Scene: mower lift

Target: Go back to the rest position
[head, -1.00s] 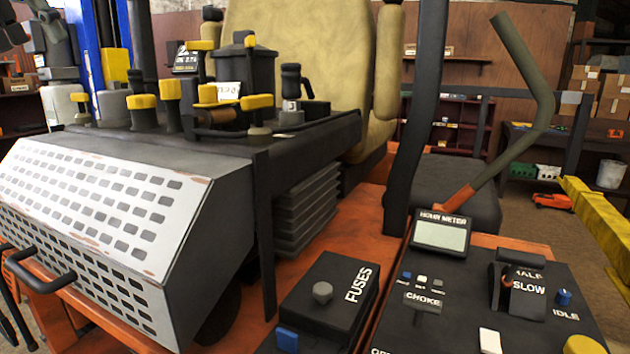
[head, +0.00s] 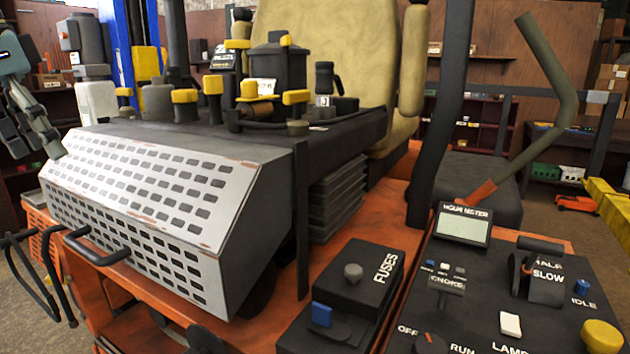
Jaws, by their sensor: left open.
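My left gripper (head: 36,138) is at the left edge of the head view, its grey fingers pointing down and apart. It is open, with nothing seen between the fingers. It shows beside the left end of the white perforated cover (head: 150,195); one fingertip overlaps the cover's upper left corner in the picture, and I cannot tell whether they touch. My right gripper is not in view.
The orange mower fills the view, with yellow-topped levers (head: 185,97), a tan seat (head: 345,60), a fuse box (head: 355,275) and a control panel with an hour meter (head: 463,225). A black handle (head: 95,250) sticks out at the front left. A blue post (head: 122,60) stands behind.

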